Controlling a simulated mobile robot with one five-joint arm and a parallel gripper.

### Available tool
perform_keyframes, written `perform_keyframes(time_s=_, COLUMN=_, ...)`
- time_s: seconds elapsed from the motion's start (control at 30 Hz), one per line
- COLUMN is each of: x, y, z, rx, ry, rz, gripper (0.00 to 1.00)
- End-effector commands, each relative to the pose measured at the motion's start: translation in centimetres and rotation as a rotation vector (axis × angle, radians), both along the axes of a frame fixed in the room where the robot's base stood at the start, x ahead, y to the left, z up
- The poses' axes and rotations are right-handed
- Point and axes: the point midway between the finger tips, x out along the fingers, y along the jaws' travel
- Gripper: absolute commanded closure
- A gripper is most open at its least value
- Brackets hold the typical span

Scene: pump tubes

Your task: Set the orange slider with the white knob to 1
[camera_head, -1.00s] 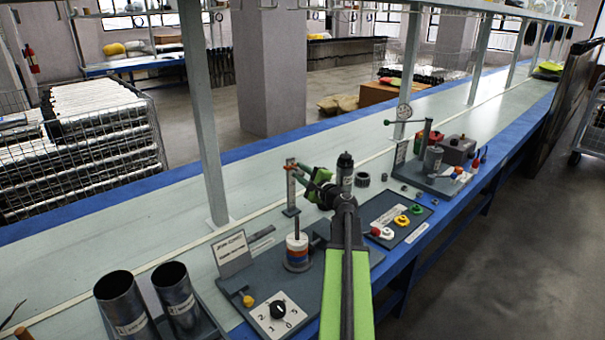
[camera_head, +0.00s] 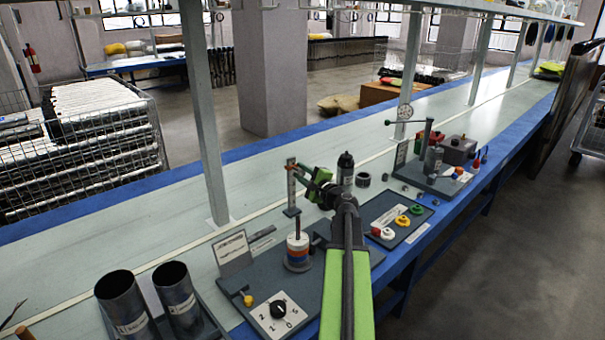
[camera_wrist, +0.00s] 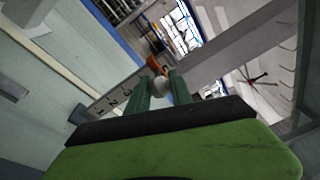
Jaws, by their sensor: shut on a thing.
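The orange slider (camera_wrist: 155,66) with its white knob (camera_wrist: 162,86) shows in the wrist view, near the upper end of a grey scale plate (camera_wrist: 103,107). The digits 2 and 3 are readable on the plate, and the slider sits beyond the 3. The digit 1 cannot be made out. My gripper (camera_wrist: 160,84) is shut on the white knob, with one green finger on each side of it. In the head view my gripper (camera_head: 304,171) reaches the upper part of the upright scale post (camera_head: 291,189), and the fingers partly hide the slider there.
A peg with coloured rings (camera_head: 298,250) stands close in front of the post. A dial plate (camera_head: 279,312), two dark metal tubes (camera_head: 177,298) and a board with coloured knobs (camera_head: 399,222) are nearby. A dark cylinder (camera_head: 345,168) stands just right of my gripper.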

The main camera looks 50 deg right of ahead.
Motion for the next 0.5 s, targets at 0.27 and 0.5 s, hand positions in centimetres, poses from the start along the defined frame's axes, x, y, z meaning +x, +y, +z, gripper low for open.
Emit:
perform_keyframes(time_s=0.27, x=-0.4, y=-0.6, z=-1.3, rx=0.0, ry=0.0, rz=-0.014, gripper=1.0)
perform_keyframes(time_s=0.5, x=-0.4, y=-0.7, z=-6.1, rx=0.0, ry=0.0, rz=-0.015, gripper=1.0)
